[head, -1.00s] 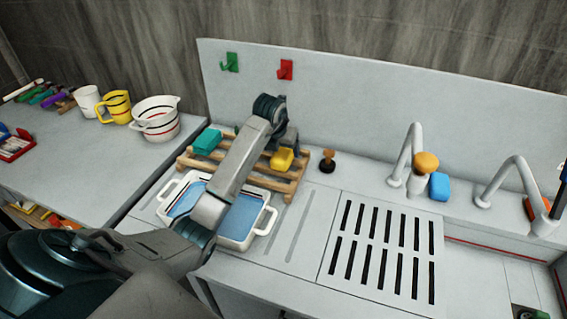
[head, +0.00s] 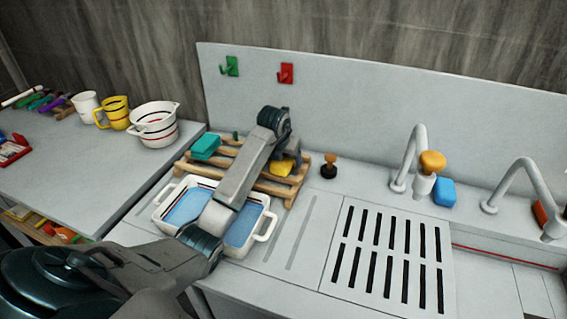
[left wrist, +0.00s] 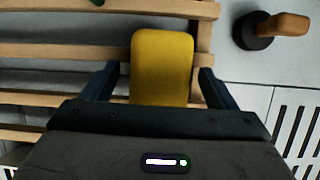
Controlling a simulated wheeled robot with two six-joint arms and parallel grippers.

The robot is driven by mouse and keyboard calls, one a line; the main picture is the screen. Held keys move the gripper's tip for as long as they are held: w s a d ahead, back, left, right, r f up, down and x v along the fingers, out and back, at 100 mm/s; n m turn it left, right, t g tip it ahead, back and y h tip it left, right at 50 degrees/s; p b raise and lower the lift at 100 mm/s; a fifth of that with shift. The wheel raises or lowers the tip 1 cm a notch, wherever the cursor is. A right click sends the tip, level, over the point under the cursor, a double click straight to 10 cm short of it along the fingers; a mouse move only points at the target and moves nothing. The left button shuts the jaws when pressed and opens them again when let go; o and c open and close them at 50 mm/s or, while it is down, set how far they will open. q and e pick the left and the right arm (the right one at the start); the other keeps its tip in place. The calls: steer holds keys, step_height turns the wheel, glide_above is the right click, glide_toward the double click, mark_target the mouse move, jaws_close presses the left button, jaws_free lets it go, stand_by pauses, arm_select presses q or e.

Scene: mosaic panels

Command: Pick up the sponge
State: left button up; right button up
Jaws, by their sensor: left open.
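A yellow sponge (head: 281,169) lies on the right part of a wooden slatted rack (head: 262,186) behind the white basin. My left gripper is above the rack, and its wrist and forearm partly hide the sponge in the head view. In the left wrist view the gripper (left wrist: 160,74) is open, with one finger on each side of the yellow sponge (left wrist: 162,48). Contact between fingers and sponge cannot be made out. A teal sponge-like block (head: 205,146) lies on the rack's left part, and a blue one (head: 444,192) stands by the faucet. My right gripper is not visible.
A white basin (head: 262,226) with blue inside stands in front of the rack. A dark brush with a wooden handle (head: 329,167) stands right of the rack. A faucet (head: 409,160), an orange-topped dispenser (head: 427,176) and a slotted drain panel (head: 393,255) are farther right.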

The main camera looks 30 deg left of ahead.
arm_select(q)
steer(key=shift+f, duration=0.25)
steer(key=c, duration=1.1)
steer(key=shift+o, duration=0.2)
steer(key=shift+r, duration=0.45)
step_height(320, 180, up, 4)
steer(key=p, duration=0.3)
steer(key=shift+f, duration=0.2)
steer(key=s+d+p, duration=0.2)
steer(key=s, duration=0.6)
steer(key=s+d+r+p, duration=0.1)
steer(key=s+p, duration=0.2)
steer(key=s, duration=0.4)
steer(key=shift+s+d, duration=0.35)
